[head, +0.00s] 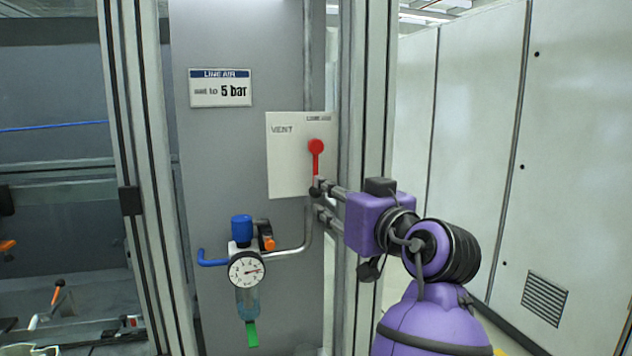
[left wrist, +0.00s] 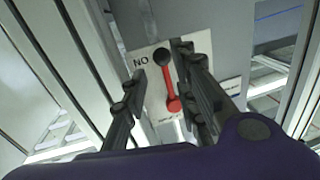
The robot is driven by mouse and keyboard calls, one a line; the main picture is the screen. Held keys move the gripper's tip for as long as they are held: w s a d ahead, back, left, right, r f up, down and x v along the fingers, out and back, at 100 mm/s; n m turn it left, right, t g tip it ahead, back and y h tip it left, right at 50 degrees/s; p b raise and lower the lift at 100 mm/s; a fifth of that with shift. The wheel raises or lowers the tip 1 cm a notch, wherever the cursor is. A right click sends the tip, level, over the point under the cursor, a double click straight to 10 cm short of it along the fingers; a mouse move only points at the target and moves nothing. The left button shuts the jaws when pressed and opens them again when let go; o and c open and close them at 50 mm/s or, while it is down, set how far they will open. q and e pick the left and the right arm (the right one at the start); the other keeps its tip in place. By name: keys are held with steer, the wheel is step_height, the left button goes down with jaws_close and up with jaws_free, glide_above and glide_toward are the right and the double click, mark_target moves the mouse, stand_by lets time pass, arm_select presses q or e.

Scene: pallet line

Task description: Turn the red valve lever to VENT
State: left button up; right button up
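The red valve lever (head: 316,162) hangs straight down from its round red hub on a pale plate (head: 287,165). The plate reads VENT at upper left, with a small label at upper right. My left gripper (head: 321,200) reaches in from the right at the lever's lower end. In the left wrist view, the red lever (left wrist: 170,86) ends in a black knob (left wrist: 162,57). The open fingers (left wrist: 162,62) stand on either side of the knob, with a gap to the left finger; contact on the right is unclear. My right gripper is not in view.
A pressure gauge (head: 247,269) with a blue knob (head: 241,229) and pipes sits below the plate. A metal post (head: 370,100) stands just right of the plate. White cabinets (head: 480,130) stand at the right.

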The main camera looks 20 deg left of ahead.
mark_target(318, 192)
arm_select(q)
steer(key=shift+n, duration=0.4)
steer(key=w+a+r, duration=0.1)
steer(key=w+a+p, duration=0.1)
steer(key=w+a+r, duration=0.1)
steer(key=a, duration=0.1)
steer(key=shift+w+a+r, duration=0.1)
steer(key=shift+w+r, duration=0.2)
steer(key=shift+w, duration=0.05)
steer(key=shift+w+a+f, duration=0.2)
steer(key=shift+w+a, duration=0.25)
steer(key=shift+w, duration=0.05)
jaws_close()
